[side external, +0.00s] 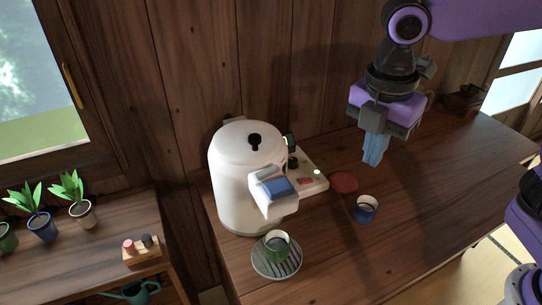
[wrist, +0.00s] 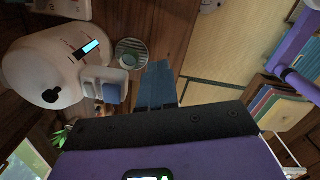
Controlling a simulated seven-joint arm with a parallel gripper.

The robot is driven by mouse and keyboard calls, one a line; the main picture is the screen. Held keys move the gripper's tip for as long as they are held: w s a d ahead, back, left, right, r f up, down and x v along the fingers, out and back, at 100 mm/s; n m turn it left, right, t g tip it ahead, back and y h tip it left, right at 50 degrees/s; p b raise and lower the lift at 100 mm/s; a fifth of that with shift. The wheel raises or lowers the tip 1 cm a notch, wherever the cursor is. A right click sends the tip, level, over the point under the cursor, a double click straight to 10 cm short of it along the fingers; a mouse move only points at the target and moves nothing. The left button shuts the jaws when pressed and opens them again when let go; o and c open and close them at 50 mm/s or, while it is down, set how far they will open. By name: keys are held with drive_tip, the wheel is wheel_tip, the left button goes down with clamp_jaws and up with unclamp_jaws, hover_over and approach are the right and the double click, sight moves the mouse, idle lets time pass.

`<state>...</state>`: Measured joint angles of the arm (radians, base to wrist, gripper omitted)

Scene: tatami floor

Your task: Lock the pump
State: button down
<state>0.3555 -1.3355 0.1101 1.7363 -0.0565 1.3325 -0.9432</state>
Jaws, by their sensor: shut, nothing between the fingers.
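The pump is a white, rounded dispenser (side external: 235,190) standing on the wooden counter. A black knob (side external: 254,141) sits on its lid, and a blue pad (side external: 278,188) is on its projecting spout head. In the wrist view the dispenser (wrist: 35,65) lies at the left, with its black knob (wrist: 50,96), blue pad (wrist: 112,93) and a lit cyan strip (wrist: 88,49). My gripper (side external: 373,160) is shut and empty, with blue fingers pointing down above the counter, to the right of the dispenser and apart from it. Its fingers also show in the wrist view (wrist: 157,75).
A green cup (side external: 277,244) stands on a round slatted tray (side external: 264,270) below the spout. Potted plants (side external: 41,225) stand left.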

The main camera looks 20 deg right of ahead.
drive_tip(key=w+a+r+n, duration=0.4)
drive_tip(key=w+a+n, duration=0.2)
drive_tip(key=w+a, duration=0.25)
drive_tip(key=n+h, duration=0.1)
drive_tip(key=n, duration=0.7)
approach(274, 168)
drive_tip(key=shift+w+d+f, duration=0.1)
drive_tip(key=shift+d+f, duration=0.1)
drive_tip(key=shift+f, duration=1.5)
drive_tip(key=shift+d+f, duration=0.2)
drive_tip(key=shift+f, duration=1.55)
